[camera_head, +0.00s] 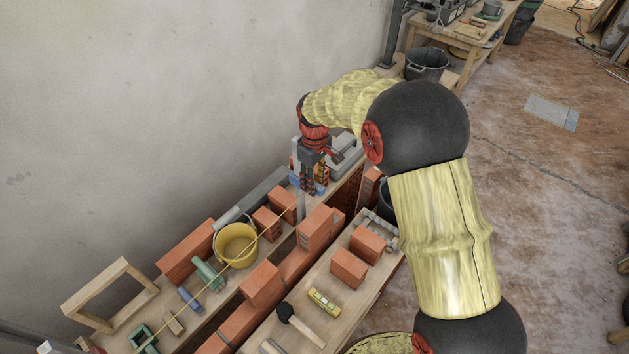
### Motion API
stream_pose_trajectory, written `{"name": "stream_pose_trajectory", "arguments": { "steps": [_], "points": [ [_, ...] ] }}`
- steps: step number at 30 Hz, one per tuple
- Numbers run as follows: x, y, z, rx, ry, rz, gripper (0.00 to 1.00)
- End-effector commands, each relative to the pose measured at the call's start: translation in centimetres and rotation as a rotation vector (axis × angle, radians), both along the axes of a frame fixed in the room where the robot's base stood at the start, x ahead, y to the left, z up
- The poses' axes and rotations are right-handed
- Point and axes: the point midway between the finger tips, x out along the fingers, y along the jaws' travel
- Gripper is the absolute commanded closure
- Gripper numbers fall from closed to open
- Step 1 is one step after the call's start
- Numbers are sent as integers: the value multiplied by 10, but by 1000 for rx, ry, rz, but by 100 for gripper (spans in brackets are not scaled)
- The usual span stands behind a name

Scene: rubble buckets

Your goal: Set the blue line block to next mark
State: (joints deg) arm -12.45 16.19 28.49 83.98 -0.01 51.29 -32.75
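A small blue piece (320,187) shows right beside my gripper's fingertips; it may be the blue line block, but it is too small and partly covered to be sure. My gripper (307,187) points down at the far end of the brick wall, close to a pale upright post (301,206). I cannot tell whether the fingers are shut on the blue piece or only near it. Any marks on the post are too small to read. A thin yellow line (263,232) runs from near the post down to the lower left, over the bench.
A yellow bucket (236,245), loose bricks (283,203), a green clamp-like piece (143,340) and a wooden frame (110,295) stand left of the brick wall (240,326). A grey wall borders the left.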

Motion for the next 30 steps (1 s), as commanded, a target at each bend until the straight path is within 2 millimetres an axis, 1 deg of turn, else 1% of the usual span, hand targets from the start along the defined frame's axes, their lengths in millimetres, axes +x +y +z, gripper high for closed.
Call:
{"name": "stream_pose_trajectory", "arguments": {
  "steps": [10, 14, 17, 24, 27, 30],
  "points": [
    [0, 0, 1, 0, 0, 0, 62],
    [1, 0, 11, 1, -2, 0, 62],
    [1, 0, 27, 1, -5, 0, 62],
    [1, 0, 76, 1, -4, 0, 62],
    [1, 0, 93, 1, -2, 0, 62],
    [1, 0, 106, 0, -1, 0, 62]
  ]
}}
